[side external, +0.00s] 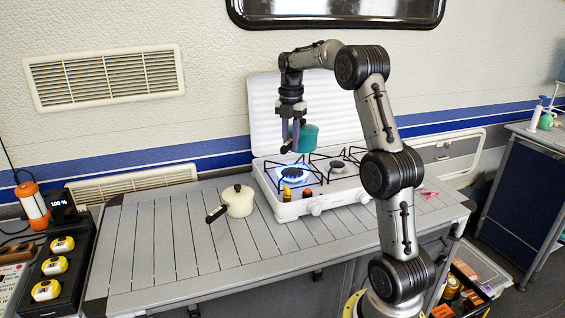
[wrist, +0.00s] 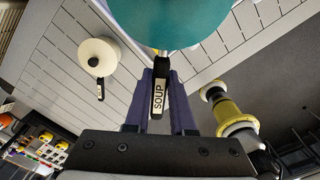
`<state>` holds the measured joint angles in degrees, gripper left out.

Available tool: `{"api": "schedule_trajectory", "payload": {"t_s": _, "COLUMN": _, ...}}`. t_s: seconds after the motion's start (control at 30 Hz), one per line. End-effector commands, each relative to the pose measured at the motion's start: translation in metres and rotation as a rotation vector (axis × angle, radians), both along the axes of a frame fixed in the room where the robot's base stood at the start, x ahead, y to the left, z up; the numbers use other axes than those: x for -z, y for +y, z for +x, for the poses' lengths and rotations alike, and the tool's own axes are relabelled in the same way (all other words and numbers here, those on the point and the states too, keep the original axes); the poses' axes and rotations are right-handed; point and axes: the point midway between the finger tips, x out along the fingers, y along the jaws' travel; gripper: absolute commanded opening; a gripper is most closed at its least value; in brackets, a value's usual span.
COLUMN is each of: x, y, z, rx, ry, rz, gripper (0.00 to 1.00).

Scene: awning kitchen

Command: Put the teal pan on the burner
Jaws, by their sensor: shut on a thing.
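The teal pan (side external: 307,138) hangs in the air above the stove, over or just behind the lit left burner (side external: 293,176). It also fills the top of the wrist view (wrist: 180,18). My gripper (side external: 291,143) is shut on the pan's black handle, which has a label reading SOUP (wrist: 158,95) in the wrist view. The burner has a blue flame and a black wire grate. The pan appears raised clear of the grate, though the exact gap is hard to tell.
A cream lidded pot (side external: 238,201) with a black handle stands on the slatted table (side external: 160,240), left of the stove (side external: 318,203). A second burner (side external: 337,166) is free at the right. The white stove lid (side external: 262,110) stands upright behind.

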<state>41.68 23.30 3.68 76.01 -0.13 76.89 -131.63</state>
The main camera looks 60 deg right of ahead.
Motion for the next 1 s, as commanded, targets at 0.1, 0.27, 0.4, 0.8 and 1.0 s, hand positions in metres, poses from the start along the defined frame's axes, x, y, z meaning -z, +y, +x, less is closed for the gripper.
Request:
{"api": "schedule_trajectory", "payload": {"t_s": 0.1, "x": 0.014, "y": -0.015, "z": 0.017, "rx": 0.000, "ry": 0.000, "rz": 0.000, "gripper": 0.00}}
{"api": "schedule_trajectory", "payload": {"t_s": 0.27, "x": 0.040, "y": -0.029, "z": 0.033, "rx": -0.001, "ry": -0.001, "rz": -0.002, "gripper": 0.00}}
{"api": "schedule_trajectory", "payload": {"t_s": 0.4, "x": 0.052, "y": -0.037, "z": 0.042, "rx": -0.001, "ry": -0.002, "rz": -0.003, "gripper": 0.00}}
{"api": "schedule_trajectory", "payload": {"t_s": 0.8, "x": 0.088, "y": -0.043, "z": 0.049, "rx": -0.001, "ry": 0.000, "rz": 0.000, "gripper": 0.00}}
{"api": "schedule_trajectory", "payload": {"t_s": 1.0, "x": 0.096, "y": -0.044, "z": 0.050, "rx": -0.001, "ry": -0.004, "rz": -0.004, "gripper": 0.00}}
